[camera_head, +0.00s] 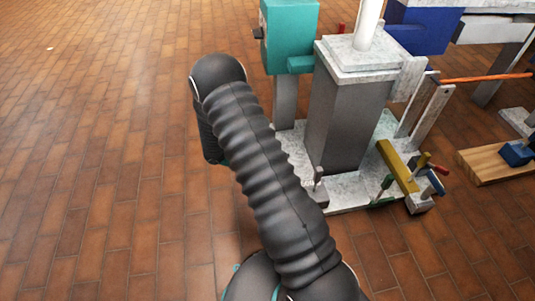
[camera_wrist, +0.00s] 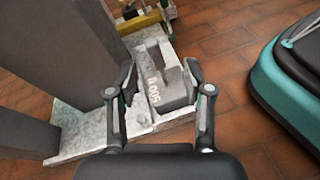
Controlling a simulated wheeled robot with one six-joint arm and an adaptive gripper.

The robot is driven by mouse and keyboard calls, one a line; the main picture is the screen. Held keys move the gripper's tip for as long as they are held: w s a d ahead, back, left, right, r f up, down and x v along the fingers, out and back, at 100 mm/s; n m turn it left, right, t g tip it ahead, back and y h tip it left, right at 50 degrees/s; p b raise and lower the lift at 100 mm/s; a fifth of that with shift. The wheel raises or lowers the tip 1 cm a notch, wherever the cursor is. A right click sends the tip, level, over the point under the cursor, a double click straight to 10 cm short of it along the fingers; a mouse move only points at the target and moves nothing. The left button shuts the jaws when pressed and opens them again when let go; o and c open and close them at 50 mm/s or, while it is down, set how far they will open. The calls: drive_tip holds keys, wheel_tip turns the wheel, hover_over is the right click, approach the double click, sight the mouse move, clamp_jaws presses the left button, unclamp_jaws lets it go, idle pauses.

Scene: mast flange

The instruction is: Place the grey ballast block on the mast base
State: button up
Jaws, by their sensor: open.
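My gripper is hidden behind the arm there.
The tall grey column (camera_head: 345,118) with a white mast on top stands close beside my arm. A yellow bar (camera_head: 397,165) and small clamps lie at the base's right. A teal box (camera_head: 290,35) stands behind. The tiled floor (camera_head: 90,150) at left is clear.

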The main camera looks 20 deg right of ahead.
drive_tip(key=s+a+r+m+t+y, duration=0.3)
drive_tip(key=s+r, duration=0.3)
drive_tip(key=r, duration=0.5)
drive_tip(key=s+a+r+m+t+y, duration=0.4)
drive_tip(key=s+a+r+t+y, duration=0.1)
drive_tip(key=r, duration=0.5)
drive_tip(key=s+a+r+m+t+y, duration=0.3)
drive_tip(key=s+r, duration=0.5)
drive_tip(key=r, duration=0.3)
drive_tip(key=a+t+y, duration=0.1)
drive_tip(key=a+y, duration=0.1)
drive_tip(key=a, duration=0.1)
drive_tip(key=shift+r+y, duration=0.3)
